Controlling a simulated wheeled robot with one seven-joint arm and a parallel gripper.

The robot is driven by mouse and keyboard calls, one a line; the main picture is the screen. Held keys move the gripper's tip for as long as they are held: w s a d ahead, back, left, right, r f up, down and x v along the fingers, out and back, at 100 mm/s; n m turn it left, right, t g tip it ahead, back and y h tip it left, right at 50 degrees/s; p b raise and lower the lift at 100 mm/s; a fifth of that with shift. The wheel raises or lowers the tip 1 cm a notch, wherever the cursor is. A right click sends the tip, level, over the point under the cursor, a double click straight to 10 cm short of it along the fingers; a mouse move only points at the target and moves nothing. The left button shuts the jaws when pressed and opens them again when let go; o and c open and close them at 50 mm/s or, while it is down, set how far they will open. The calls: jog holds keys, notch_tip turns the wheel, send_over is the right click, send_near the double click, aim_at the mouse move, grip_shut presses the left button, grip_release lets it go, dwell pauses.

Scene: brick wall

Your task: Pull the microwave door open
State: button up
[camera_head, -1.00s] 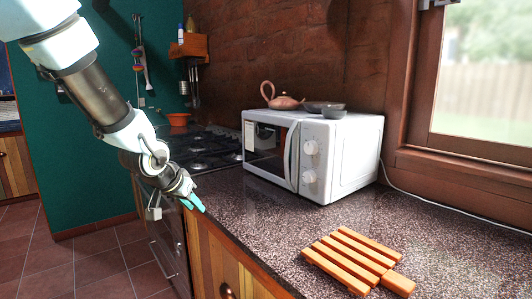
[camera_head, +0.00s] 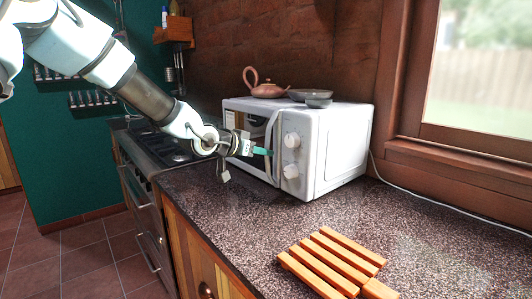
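The white microwave (camera_head: 338,150) stands on the speckled counter with its front turned to the left. Its door (camera_head: 245,120) looks shut, and my arm hides part of it. The curved white door handle (camera_head: 272,148) runs upright beside two round knobs. My gripper (camera_head: 268,152) has its teal fingertips at the handle, about halfway up. I cannot tell whether the fingers touch the handle or are around it, nor how far apart they are.
A clay teapot (camera_head: 265,84) and grey bowls (camera_head: 318,97) sit on top of the microwave. A wooden slatted trivet (camera_head: 334,262) lies on the counter in front. A stove (camera_head: 150,150) is at the left. The counter (camera_head: 235,215) between is clear.

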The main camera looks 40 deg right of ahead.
jog(key=shift+x, duration=1.2)
jog(key=shift+c, duration=0.4)
grip_shut()
